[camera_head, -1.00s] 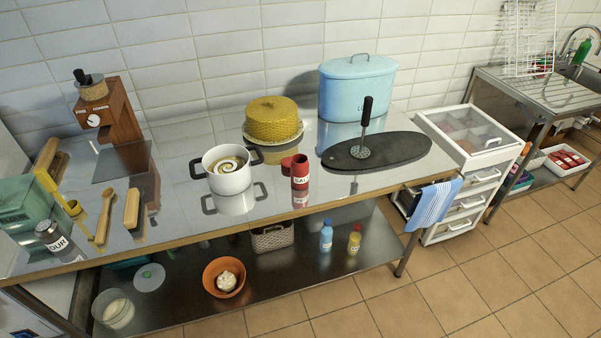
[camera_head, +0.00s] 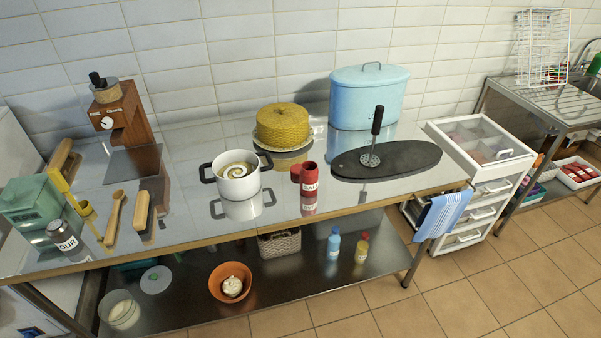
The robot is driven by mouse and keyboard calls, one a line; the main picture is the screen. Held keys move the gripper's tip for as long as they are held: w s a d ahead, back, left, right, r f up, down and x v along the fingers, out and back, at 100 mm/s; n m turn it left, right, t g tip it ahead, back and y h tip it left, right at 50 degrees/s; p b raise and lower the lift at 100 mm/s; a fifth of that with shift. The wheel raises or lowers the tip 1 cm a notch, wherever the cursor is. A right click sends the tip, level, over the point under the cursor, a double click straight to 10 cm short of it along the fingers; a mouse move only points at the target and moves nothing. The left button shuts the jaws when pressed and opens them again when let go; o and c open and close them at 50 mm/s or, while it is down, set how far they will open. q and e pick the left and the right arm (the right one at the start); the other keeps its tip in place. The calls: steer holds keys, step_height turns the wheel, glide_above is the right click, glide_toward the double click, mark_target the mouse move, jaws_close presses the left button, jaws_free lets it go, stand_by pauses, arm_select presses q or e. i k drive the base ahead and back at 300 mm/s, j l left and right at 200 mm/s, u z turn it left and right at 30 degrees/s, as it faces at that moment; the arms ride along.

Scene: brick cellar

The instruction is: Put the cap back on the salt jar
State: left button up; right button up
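The salt jar (camera_head: 309,187) is a red cylinder with a white label, of which I can read "SAL". It stands upright on the steel table, right of the white pot. Its top looks dark and open. A small red cap (camera_head: 295,172) shows close beside the jar's upper left, apparently on the table just behind it; whether they touch I cannot tell. Neither of my grippers is in view.
The steel table (camera_head: 190,225) holds a white pot (camera_head: 240,185), a yellow dome on a plate (camera_head: 283,126), a dark board (camera_head: 415,158) with a masher (camera_head: 373,140), and a blue bin (camera_head: 368,98). A blue-striped towel (camera_head: 443,212) hangs at the right end. The table front by the jar is clear.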

mark_target(309, 170)
steer(key=i+l+u, duration=0.2)
steer(key=l, duration=0.55)
steer(key=i+l+u, duration=0.25)
steer(key=l, duration=0.55)
steer(key=l+u, duration=0.2)
steer(key=l, duration=0.55)
